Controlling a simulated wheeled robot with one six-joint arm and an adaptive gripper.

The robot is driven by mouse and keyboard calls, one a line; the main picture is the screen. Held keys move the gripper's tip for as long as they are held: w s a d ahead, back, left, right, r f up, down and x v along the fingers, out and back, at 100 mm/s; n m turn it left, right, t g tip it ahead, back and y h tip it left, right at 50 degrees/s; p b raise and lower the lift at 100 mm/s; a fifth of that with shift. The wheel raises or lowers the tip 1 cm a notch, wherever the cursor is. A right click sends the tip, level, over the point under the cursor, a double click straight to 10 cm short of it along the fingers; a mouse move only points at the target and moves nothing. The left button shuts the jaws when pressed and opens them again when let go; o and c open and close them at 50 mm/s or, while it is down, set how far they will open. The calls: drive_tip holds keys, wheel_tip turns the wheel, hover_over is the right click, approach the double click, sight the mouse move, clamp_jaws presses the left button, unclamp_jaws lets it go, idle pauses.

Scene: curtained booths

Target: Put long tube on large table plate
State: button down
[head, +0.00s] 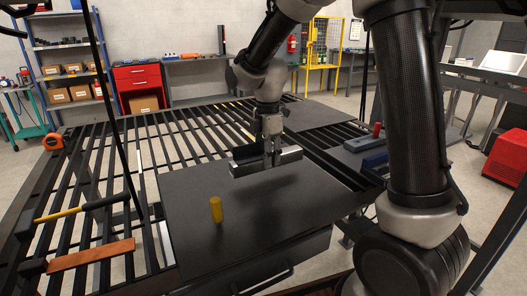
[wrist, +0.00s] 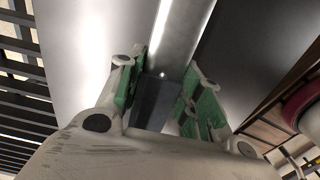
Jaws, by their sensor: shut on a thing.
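The large table plate (head: 185,235) is a broad dark sheet on the front of the slatted table. My gripper (head: 271,160) is over the plate's back part, shut on a long tube (head: 289,156). The tube is grey metal and lies roughly level across the fingers. A dark shadow shows on the plate below it, and it appears apart from the plate. In the wrist view, the shiny tube (wrist: 182,35) runs up from between the green-padded fingers of my gripper (wrist: 157,90); its lower part looks dark there.
A yellow cylinder (head: 216,209) stands upright on the plate's front left. A hammer (head: 85,207) and an orange-brown bar (head: 92,255) lie on the slats at left, with a tape measure (head: 53,142) behind. The plate's front right is clear.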

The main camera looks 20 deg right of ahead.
drive_tip(key=shift+f, duration=2.2)
drive_tip(key=shift+f, duration=0.15)
drive_tip(key=c, duration=1)
unclamp_jaws()
drive_tip(key=shift+o, duration=0.2)
